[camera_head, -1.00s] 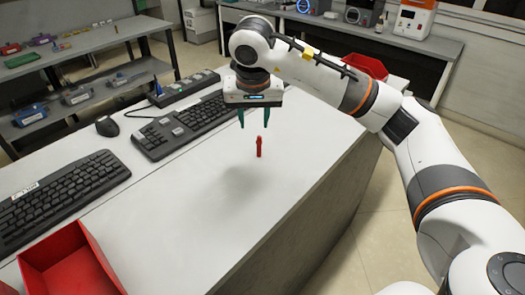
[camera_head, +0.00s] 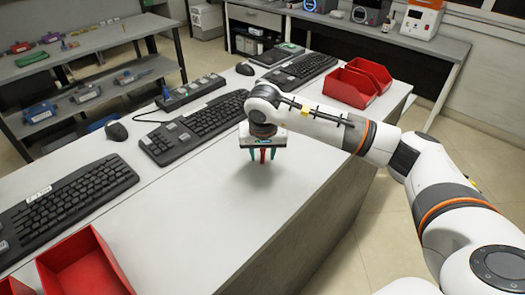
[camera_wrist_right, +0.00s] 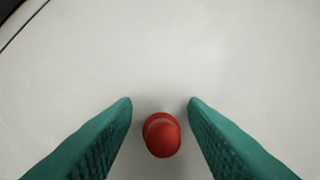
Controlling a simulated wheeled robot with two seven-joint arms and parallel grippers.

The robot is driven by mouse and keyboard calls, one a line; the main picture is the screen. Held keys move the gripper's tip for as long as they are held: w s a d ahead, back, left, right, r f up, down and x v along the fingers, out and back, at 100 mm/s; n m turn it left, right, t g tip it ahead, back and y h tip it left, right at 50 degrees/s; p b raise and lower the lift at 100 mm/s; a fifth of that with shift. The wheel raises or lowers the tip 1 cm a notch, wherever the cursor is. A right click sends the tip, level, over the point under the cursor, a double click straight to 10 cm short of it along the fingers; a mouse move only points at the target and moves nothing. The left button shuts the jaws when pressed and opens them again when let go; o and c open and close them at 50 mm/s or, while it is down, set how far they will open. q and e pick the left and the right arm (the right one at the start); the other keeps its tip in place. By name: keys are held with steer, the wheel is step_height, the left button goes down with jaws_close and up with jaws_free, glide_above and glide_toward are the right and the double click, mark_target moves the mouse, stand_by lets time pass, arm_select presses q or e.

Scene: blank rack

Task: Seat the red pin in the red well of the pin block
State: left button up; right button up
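The red pin (camera_head: 263,156) stands upright on the white table, partly hidden by my right gripper in the head view. In the right wrist view the round red top of the pin (camera_wrist_right: 161,135) shows between the two green fingers, with a gap on each side. My right gripper (camera_head: 262,160) points straight down around the pin. Its fingers, also seen in the right wrist view (camera_wrist_right: 160,104), are apart and not touching the pin. I cannot make out the pin block or its red well. My left gripper is out of view.
Black keyboards (camera_head: 70,205) and a mouse (camera_head: 116,131) line the table's left side. A red bin (camera_head: 85,268) stands at the near left, and red bins (camera_head: 350,88) stand at the far right. The white table (camera_head: 200,225) is clear in front of the gripper.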

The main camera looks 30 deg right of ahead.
jaws_close()
steer(key=shift+r, duration=0.1)
